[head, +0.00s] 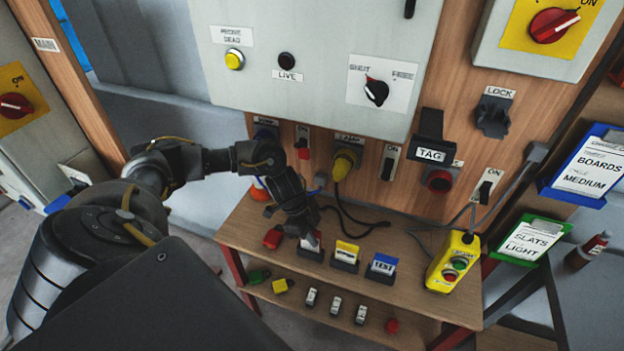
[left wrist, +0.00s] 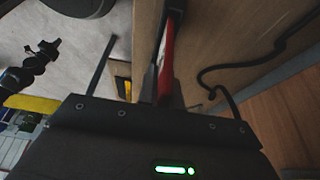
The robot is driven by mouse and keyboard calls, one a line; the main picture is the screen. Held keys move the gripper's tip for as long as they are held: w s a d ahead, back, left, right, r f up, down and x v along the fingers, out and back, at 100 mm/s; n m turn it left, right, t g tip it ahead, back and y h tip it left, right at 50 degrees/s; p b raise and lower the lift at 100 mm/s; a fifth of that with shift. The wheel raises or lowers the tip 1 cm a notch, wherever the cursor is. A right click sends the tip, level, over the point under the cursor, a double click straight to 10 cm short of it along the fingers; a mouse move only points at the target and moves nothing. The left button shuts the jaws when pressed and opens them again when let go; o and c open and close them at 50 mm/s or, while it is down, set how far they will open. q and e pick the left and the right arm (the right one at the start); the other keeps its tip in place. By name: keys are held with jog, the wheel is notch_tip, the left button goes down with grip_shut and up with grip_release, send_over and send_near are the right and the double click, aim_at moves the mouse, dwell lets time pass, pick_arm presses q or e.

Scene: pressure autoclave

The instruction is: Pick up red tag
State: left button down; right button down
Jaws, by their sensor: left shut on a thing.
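The red tag (head: 313,242) stands in the leftmost of a row of small dark holders (head: 310,254) on the wooden shelf. My left gripper (head: 308,236) reaches down over it and is shut on it. In the left wrist view the red tag (left wrist: 167,62) shows as a thin red and white edge between the dark fingers (left wrist: 165,90). The fingers hide most of its face in the head view. I cannot tell whether it is clear of its holder. My right gripper is not in view.
A yellow tag (head: 347,250) and a blue tag marked TEST (head: 383,264) stand in holders to the right. A red padlock-like object (head: 273,237) lies to the left. A yellow button box (head: 453,262) is at the shelf's right end. A black cable (head: 362,225) crosses behind.

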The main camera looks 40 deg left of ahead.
pick_arm(q)
jog(key=s+a+r+b, duration=0.3)
jog(key=s+a+r, duration=0.3)
jog(key=s+r, duration=0.5)
jog(key=shift+s+r+b, duration=0.2)
jog(key=shift+s+b, duration=0.1)
jog(key=shift+s, duration=0.5)
